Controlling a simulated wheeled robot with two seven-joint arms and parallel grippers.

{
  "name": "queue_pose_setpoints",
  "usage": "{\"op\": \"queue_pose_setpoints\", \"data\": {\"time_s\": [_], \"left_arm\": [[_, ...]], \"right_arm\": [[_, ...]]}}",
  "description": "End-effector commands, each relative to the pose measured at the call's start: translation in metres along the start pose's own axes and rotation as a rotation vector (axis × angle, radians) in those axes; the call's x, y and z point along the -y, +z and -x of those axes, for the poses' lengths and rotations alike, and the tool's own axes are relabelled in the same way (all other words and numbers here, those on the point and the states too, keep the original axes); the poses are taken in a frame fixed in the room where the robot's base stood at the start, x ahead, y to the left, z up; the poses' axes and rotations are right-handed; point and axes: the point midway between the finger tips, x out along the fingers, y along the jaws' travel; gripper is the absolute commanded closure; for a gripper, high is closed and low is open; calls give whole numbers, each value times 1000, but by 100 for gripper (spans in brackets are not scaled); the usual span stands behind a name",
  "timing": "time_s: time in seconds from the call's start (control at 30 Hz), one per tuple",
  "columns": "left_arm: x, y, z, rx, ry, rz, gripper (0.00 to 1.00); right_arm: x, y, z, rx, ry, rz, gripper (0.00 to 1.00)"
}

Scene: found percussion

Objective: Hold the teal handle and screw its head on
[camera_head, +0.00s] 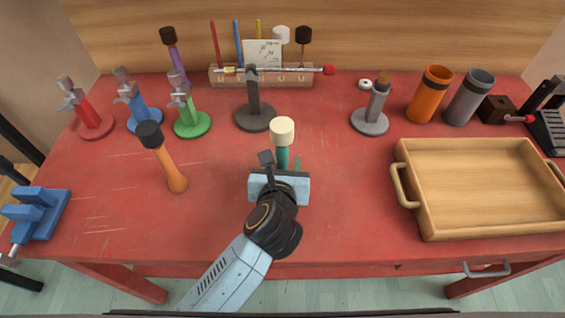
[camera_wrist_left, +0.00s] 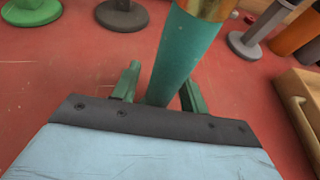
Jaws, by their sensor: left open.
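The teal handle (camera_head: 282,158) stands upright near the middle of the red table, with a cream head (camera_head: 282,131) at its top. I cannot tell how tightly the head sits. My left gripper (camera_head: 283,168) is at the handle's lower part and hides its foot. In the left wrist view the teal handle (camera_wrist_left: 182,55) rises between the green fingers of my left gripper (camera_wrist_left: 160,85), which are open with a gap beside the left finger. A brass-coloured collar (camera_wrist_left: 208,8) shows at the top edge; the head is out of that view. My right gripper is not in view.
An orange mallet (camera_head: 167,162) with a dark head stands to the left. A dark grey stand (camera_head: 255,115) is behind, with a grey stand (camera_head: 370,121) to its right. A wooden tray (camera_head: 480,231) fills the right side.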

Motion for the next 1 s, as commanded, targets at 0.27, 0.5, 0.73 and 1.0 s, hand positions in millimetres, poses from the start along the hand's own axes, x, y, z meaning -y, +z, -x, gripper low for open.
{"op": "queue_pose_setpoints", "data": {"time_s": [0.27,0.5,0.73,1.0], "left_arm": [[0,5,36,-5,-1,1,56],[0,5,88,-4,-2,1,56],[0,3,116,-1,0,0,56],[0,2,121,1,0,0,56]], "right_arm": [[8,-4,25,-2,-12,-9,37],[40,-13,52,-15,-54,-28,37],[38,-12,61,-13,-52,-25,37],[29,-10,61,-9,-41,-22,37]]}}
